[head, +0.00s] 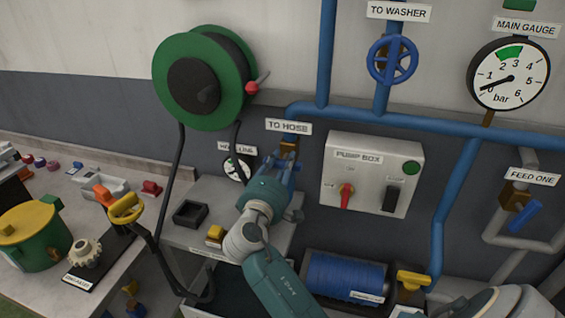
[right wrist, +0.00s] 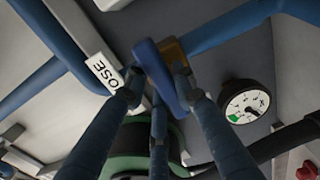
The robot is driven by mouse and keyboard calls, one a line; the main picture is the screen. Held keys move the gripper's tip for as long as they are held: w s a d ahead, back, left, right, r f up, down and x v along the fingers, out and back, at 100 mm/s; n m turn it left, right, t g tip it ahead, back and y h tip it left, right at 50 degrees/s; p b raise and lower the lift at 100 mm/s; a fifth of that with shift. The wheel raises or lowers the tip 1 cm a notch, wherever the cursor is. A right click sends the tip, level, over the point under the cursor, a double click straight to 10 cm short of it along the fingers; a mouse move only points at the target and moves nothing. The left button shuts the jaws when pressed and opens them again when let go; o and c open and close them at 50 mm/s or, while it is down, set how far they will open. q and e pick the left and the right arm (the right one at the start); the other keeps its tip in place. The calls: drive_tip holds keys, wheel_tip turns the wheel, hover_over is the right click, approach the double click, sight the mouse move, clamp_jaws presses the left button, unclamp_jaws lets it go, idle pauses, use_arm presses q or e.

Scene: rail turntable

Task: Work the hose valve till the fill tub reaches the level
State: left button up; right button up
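The hose valve (right wrist: 163,75), a blue lever on a brass-coloured body, sits below the TO HOSE label (head: 288,126) on the wall pipe. My right gripper (head: 284,168) is at the valve in the head view. In the right wrist view its fingers (right wrist: 157,84) surround the lever, their tips close to both sides; whether they grip it is unclear. A dark open container (head: 228,292), perhaps the fill tub, is at the bottom, partly hidden by my right arm. Its level is not readable. My left gripper is not in view.
A green hose reel (head: 205,78) hangs left. A small line gauge (head: 237,168) is beside the valve, and the main gauge (head: 508,74) is at upper right. The pump box (head: 372,175) stands close right of my gripper. A cluttered bench (head: 60,185) is at left.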

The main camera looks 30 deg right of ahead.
clamp_jaws()
drive_tip(key=n+p, duration=0.3)
drive_tip(key=shift+r, duration=0.25)
drive_tip(key=shift+w+f+n+p, duration=0.1)
drive_tip(key=shift+f+n+p, duration=0.15)
drive_tip(key=shift+n+p, duration=0.35)
drive_tip(key=o, duration=1)
unclamp_jaws()
drive_tip(key=shift+a, duration=0.2)
drive_tip(key=v, duration=1.1)
drive_tip(key=shift+s+a, duration=0.3)
